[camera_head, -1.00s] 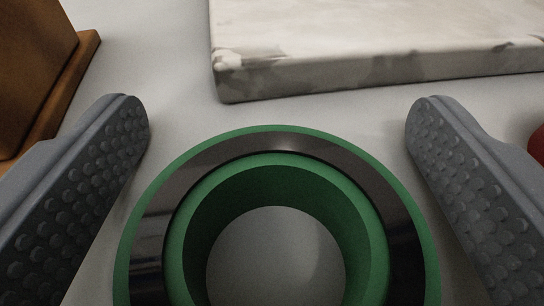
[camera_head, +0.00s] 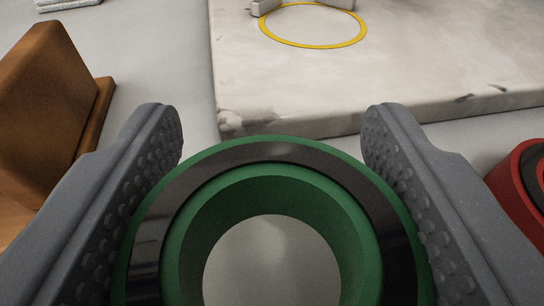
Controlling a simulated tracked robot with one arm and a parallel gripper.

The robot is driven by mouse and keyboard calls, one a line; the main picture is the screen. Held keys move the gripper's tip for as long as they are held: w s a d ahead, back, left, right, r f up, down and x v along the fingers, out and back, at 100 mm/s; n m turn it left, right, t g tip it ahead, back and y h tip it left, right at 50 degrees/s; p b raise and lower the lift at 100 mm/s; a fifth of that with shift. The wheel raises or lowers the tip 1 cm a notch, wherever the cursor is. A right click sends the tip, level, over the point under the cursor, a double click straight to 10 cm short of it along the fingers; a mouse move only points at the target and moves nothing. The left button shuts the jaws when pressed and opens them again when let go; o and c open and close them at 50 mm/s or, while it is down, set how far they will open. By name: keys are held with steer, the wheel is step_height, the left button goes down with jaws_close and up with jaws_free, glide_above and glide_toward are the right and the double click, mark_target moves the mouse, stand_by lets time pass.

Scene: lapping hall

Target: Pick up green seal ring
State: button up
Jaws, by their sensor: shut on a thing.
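The green seal ring (camera_head: 275,178) has a dark metallic band on its upper face and a wide central hole. It fills the lower middle of the view, and its near edge is cut off by the frame. My gripper (camera_head: 272,135) is shut on the ring, with a grey studded finger pressed against its left and right outer sides. A pale grey surface shows through the hole.
A marble slab (camera_head: 420,75) with a yellow circle (camera_head: 313,43) lies just beyond the ring. A brown wooden block (camera_head: 45,105) stands at left. A red ring (camera_head: 518,188) is partly visible at right, close to my right finger.

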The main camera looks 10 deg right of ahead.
steer(key=shift+s+r, duration=0.1)
steer(key=shift+r, duration=0.55)
steer(key=s+a+r+p, duration=0.1)
steer(key=s+a+p, duration=0.3)
steer(key=s, duration=1)
steer(key=w+a+r+n+y, duration=0.1)
steer(key=w+a+r, duration=0.3)
steer(key=a, duration=0.7)
steer(key=w+a+r+n+y+p, duration=0.1)
steer(key=w+a+r, duration=0.4)
steer(key=a, duration=0.6)
steer(key=w+a+r+n+y, duration=0.2)
steer(key=w+a+r+y, duration=0.2)
steer(key=a, duration=0.8)
steer(key=shift+w+r+n+y+p, duration=0.2)
steer(key=shift+w+n+y+p, duration=0.15)
steer(key=shift+w, duration=0.4)
steer(key=shift+a, duration=0.1)
